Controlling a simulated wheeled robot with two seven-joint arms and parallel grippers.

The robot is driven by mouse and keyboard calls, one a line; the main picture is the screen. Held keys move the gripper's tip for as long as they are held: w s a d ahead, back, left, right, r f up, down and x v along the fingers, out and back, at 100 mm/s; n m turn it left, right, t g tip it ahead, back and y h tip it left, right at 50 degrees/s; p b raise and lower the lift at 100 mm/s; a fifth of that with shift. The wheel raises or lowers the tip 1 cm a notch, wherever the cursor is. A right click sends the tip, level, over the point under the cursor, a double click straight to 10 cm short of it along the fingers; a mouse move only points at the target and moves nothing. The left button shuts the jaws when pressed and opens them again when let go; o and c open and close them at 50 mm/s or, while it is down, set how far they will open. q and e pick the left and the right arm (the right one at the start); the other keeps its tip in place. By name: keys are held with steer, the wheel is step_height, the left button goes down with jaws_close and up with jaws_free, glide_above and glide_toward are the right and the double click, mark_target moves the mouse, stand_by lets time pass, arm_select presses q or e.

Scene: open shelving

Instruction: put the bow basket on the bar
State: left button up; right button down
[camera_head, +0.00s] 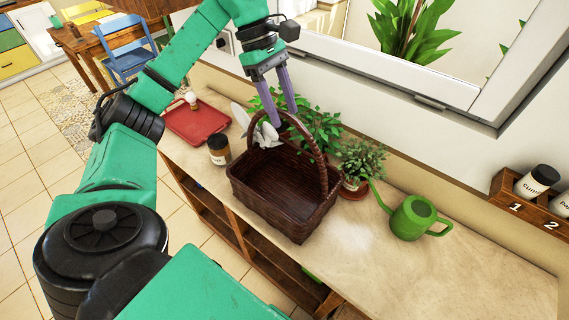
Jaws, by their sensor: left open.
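The bow basket (282,212) is a dark brown wicker basket with a tall arched handle and a white bow on the handle's far left part. It stands upright and looks empty on the light counter (390,275). My left gripper (284,115) is open and points down at the top of the handle. Its two fingers are close to the handle and the bow; I cannot tell whether they touch it. No surface in view is clearly marked as the bar. My right gripper is not in view.
Left of the basket are a brown jar (219,151) and a red tray (197,122). Leafy plants stand behind and a potted herb (358,165) to the right. A green watering can (411,218) is farther right, near a numbered jar rack (510,204). The counter's front right is clear.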

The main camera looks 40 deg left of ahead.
arm_select(q)
steer(key=p+x, duration=0.1)
steer(key=x, duration=0.3)
steer(key=shift+s+d+p, duration=0.1)
steer(key=shift+s+p, duration=0.05)
steer(key=shift+p, duration=0.15)
steer(key=shift+f, duration=0.15)
jaws_close()
stand_by(0.9)
